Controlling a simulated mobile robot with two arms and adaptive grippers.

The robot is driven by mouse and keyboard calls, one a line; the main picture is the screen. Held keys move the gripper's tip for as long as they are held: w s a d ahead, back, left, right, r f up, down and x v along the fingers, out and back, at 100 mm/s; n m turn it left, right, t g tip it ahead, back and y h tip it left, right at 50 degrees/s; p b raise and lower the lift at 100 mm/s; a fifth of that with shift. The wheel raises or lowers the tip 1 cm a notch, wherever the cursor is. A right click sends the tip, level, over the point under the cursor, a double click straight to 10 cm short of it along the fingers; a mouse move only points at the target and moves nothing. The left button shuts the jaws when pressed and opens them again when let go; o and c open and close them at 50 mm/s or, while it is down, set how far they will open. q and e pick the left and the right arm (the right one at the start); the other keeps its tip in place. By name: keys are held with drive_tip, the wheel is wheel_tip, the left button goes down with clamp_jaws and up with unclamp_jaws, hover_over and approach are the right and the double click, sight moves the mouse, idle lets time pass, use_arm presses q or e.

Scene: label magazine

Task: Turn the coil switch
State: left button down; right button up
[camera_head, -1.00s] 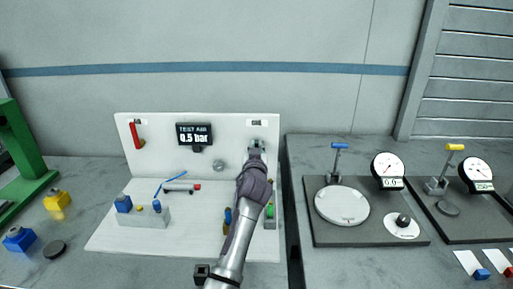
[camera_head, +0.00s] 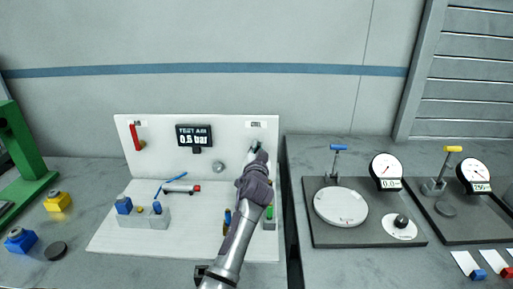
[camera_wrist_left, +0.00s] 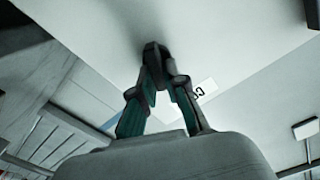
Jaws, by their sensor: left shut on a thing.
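The coil switch (camera_wrist_left: 152,52) is a small dark knob on the upright white panel (camera_head: 165,155), below a small label (camera_head: 256,124) at its upper right. My left gripper (camera_head: 256,148) reaches up to it from below and hides most of it in the head view. In the left wrist view the two fingers (camera_wrist_left: 155,88) close together on the dark knob, just beside a label (camera_wrist_left: 200,92) that reads partly "CO". The knob's exact angle is hard to tell. My right gripper is not in view.
A display (camera_head: 194,136) on the panel reads 0.5 bar. A red lever (camera_head: 135,137) is at the panel's upper left. Gauge stations (camera_head: 315,230) stand to the right.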

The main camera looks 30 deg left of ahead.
use_arm(q)
drive_tip(key=shift+d+f+m+p, duration=0.15)
drive_tip(key=shift+m+p, duration=0.25)
drive_tip(key=shift+m, duration=1.5)
drive_tip(key=c, duration=1.2)
unclamp_jaws()
drive_tip(key=shift+w, duration=0.1)
drive_tip(key=v, duration=1.2)
